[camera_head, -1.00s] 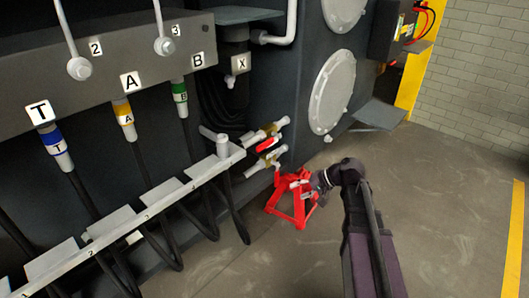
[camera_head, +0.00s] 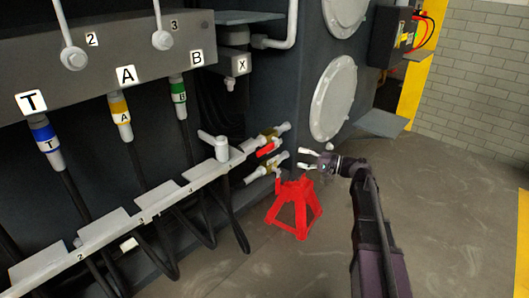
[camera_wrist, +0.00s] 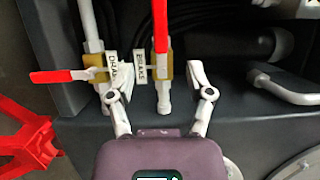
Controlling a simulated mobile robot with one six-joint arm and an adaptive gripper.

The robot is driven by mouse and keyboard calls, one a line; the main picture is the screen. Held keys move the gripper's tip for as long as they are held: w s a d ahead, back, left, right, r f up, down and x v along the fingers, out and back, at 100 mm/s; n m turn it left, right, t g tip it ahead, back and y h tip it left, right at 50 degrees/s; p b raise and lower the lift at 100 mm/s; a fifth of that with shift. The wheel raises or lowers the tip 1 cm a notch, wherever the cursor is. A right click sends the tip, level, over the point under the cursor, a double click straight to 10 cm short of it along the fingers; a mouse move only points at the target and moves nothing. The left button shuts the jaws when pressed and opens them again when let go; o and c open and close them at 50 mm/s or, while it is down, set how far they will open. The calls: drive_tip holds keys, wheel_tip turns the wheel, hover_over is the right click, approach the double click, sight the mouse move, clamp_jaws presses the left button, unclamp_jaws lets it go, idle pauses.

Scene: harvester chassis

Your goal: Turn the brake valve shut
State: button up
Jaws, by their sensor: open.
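The brake valve (camera_wrist: 163,68) has a yellow-brass body and a red lever (camera_wrist: 160,25) lying in line with its pipe. A tag reading BRAKE (camera_wrist: 140,66) hangs beside it. In the head view it appears to be the upper brass valve (camera_head: 272,138). The drain valve (camera_wrist: 95,67) is beside it, its red lever (camera_wrist: 52,76) turned across its pipe. My gripper (camera_head: 303,159) is open and empty, just right of the valves in the head view. In the wrist view its fingers (camera_wrist: 158,75) spread to either side of the brake valve; contact cannot be told.
A red jack stand (camera_head: 295,210) stands on the floor below the valves, close under my gripper. A grey rail (camera_head: 150,212) with hoses runs to the left. A bent grey pipe (camera_wrist: 285,92) lies right of the brake valve in the wrist view. The floor to the right is open.

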sight(266, 151)
drive_tip(key=shift+x, duration=6.9)
drive_tip(key=shift+c, duration=0.2)
clamp_jaws()
